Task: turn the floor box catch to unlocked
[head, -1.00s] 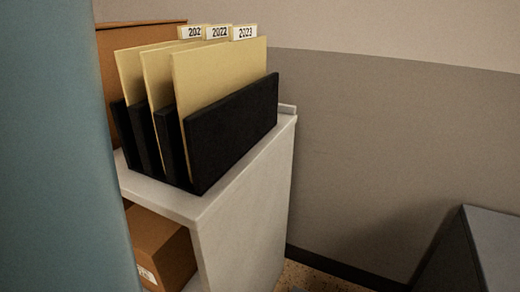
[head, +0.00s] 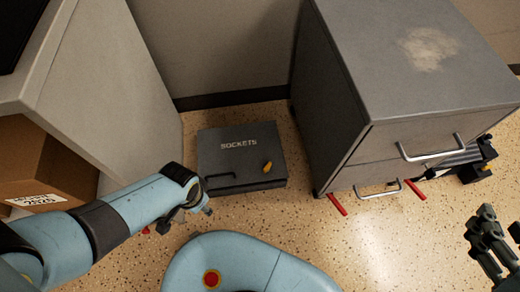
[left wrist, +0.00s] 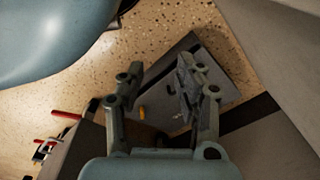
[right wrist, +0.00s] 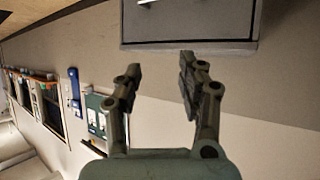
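The floor box (head: 210,150) is a flat dark grey box on the floor, marked SOCKETS, with its lid down. A dark handle (head: 222,187) is at the front left. My left gripper (head: 207,208) is over the floor by the box's front left corner, apart from the catch. In the left wrist view its fingers (left wrist: 160,78) are spread and empty, with the box (left wrist: 227,85) and catch (left wrist: 142,113) beyond them. My right gripper (head: 501,224) is open and empty at the lower right, far from the box.
A grey drawer cabinet (head: 345,70) with metal handles stands right of the box, red pieces (head: 337,204) low at its front. A pale shelf unit (head: 110,90) holding a cardboard box (head: 35,165) stands left.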

